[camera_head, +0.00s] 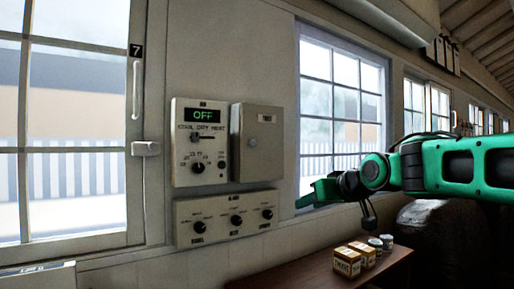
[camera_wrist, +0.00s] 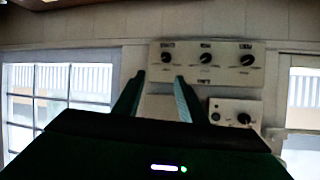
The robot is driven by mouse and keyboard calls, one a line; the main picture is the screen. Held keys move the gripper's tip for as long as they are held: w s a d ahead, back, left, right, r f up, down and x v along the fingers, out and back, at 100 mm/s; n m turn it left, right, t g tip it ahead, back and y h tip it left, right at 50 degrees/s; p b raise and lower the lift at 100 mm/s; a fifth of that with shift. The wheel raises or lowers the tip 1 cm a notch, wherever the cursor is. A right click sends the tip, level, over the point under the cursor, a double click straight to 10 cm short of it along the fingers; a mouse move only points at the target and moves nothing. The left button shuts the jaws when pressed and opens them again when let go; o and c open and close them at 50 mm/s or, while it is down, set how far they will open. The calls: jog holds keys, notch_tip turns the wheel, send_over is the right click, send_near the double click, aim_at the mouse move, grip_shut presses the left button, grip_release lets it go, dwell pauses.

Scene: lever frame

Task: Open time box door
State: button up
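The time box is most likely the plain grey box (camera_head: 257,142) on the wall, right of the panel reading OFF. In that view the wall equipment appears upside down, and the grey box is largely hidden behind the fingers and gripper body.
The OFF control panel (camera_head: 201,142) is left of the box. A panel with three knobs (camera_head: 227,218) is below; it also shows in the wrist view (camera_wrist: 207,61). Windows flank the equipment. A brown table (camera_head: 300,274) below holds small boxes (camera_head: 349,262) and cans (camera_head: 386,241).

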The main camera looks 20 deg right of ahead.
aim_at(255, 143)
jog(key=w+a+r+n+t+y, duration=0.2)
jog(key=w+a+r, duration=0.15)
jog(key=r, duration=0.45)
jog(key=w+a+r+n+t+y, duration=0.1)
jog(key=w+a+r+t+y, duration=0.1)
jog(key=a+r, duration=0.45)
jog(key=w, duration=0.3)
jog(key=w+r, duration=0.1)
jog(key=w, duration=0.2)
jog(key=w+a, duration=0.1)
jog(key=w, duration=0.2)
jog(key=shift+w+a+r, duration=0.1)
jog(key=shift+w+r, duration=0.05)
jog(key=shift+r, duration=0.25)
